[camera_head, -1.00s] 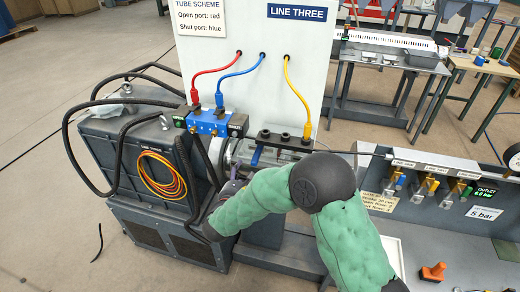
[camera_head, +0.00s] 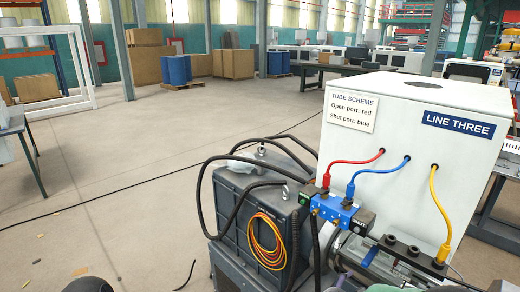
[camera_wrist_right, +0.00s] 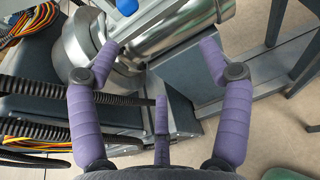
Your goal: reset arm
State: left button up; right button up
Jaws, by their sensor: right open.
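My right gripper (camera_wrist_right: 160,75) is open and empty in the right wrist view, its purple padded fingers spread. Beyond it lie a shiny metal cylinder (camera_wrist_right: 195,25) and a rounded metal housing (camera_wrist_right: 85,40); I cannot tell the exact gap. The right gripper is outside the head view. The left gripper is in neither current view. In the head view, a blue valve block (camera_head: 335,213) sits on the machine, with a red tube (camera_head: 350,161) and a blue tube (camera_head: 375,172) running to the white cabinet (camera_head: 410,115). A yellow tube (camera_head: 437,205) ends near a black clamp bar (camera_head: 402,250).
A dark grey unit (camera_head: 255,215) with coiled orange cable (camera_head: 266,242) and black hoses stands left of the cabinet. Black corrugated hoses (camera_wrist_right: 75,90) run left of my fingers. The floor (camera_head: 130,200) to the left is mostly clear. Blue barrels (camera_head: 174,70) and boxes stand far back.

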jog(key=s+a+f+m+g+y, duration=0.4)
jog(key=s+a+f+g, duration=0.1)
jog(key=s+f, duration=0.55)
jog(key=s+a+f+m+g+y, duration=0.55)
jog(key=s+f, duration=0.35)
jog(key=f, duration=0.3)
jog(key=s+a+f+m+g+y, duration=0.1)
jog(key=s+a+f+m+y, duration=0.15)
jog(key=a+m, duration=0.2)
jog(key=s+a+f+m+y, duration=0.2)
jog(key=a+m+y, duration=0.1)
jog(key=a+m, duration=0.15)
jog(key=shift+w+a+f+m+t, duration=0.2)
jog(key=shift+w+f+m+t, duration=0.4)
jog(key=shift+m, duration=1)
jog(key=shift+w+a+f+m+t, duration=0.15)
jog(key=shift+w+f+m+t, duration=0.4)
jog(key=shift+m, duration=1)
jog(key=shift+w+a+f+m+t, duration=0.35)
jog(key=shift+f+m, duration=0.4)
jog(key=shift+m, duration=0.85)
jog(key=shift+s+d, duration=0.1)
